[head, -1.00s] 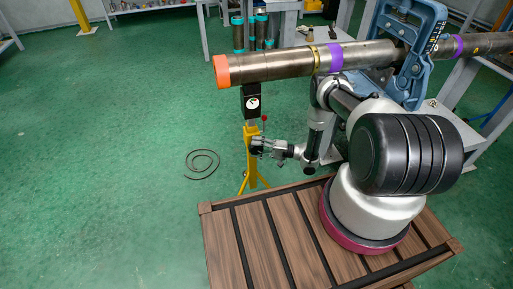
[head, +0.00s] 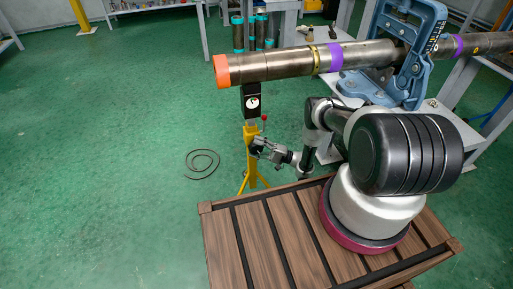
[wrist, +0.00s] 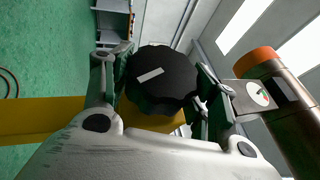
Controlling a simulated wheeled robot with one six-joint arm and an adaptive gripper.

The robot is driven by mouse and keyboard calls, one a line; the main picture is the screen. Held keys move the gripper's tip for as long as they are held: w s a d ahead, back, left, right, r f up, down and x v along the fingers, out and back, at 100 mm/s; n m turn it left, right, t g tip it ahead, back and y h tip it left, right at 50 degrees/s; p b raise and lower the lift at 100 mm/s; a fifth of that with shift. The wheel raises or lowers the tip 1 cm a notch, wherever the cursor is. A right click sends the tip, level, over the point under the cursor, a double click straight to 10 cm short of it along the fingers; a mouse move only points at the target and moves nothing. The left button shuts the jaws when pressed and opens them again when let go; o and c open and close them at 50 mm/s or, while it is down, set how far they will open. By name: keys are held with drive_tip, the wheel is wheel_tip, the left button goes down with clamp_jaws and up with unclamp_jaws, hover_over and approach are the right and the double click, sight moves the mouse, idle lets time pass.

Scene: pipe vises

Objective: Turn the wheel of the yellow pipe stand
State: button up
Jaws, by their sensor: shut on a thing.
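The yellow pipe stand (head: 251,136) stands on the floor below the orange-capped end of a long pipe (head: 290,64). My gripper (head: 256,147) is at the stand's upright, below the black head. In the wrist view its two fingers (wrist: 155,85) lie on either side of the wheel and are shut on it. The stand's yellow post (wrist: 45,117) runs to the left in the wrist view.
A blue pipe vise (head: 411,50) holds the pipe at the upper right. A small red-knobbed lever (head: 264,117) sticks out near the stand's top. A dark coil (head: 202,163) lies on the green floor at left, where there is free room.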

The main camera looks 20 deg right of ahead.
drive_tip(key=o, duration=1)
drive_tip(key=shift+o, duration=0.2)
drive_tip(key=d+r+v, duration=0.1)
drive_tip(key=r+v, duration=0.2)
drive_tip(key=v, duration=1.1)
drive_tip(key=shift+s+d, duration=0.15)
drive_tip(key=shift+d, duration=0.05)
drive_tip(key=shift+r, duration=0.1)
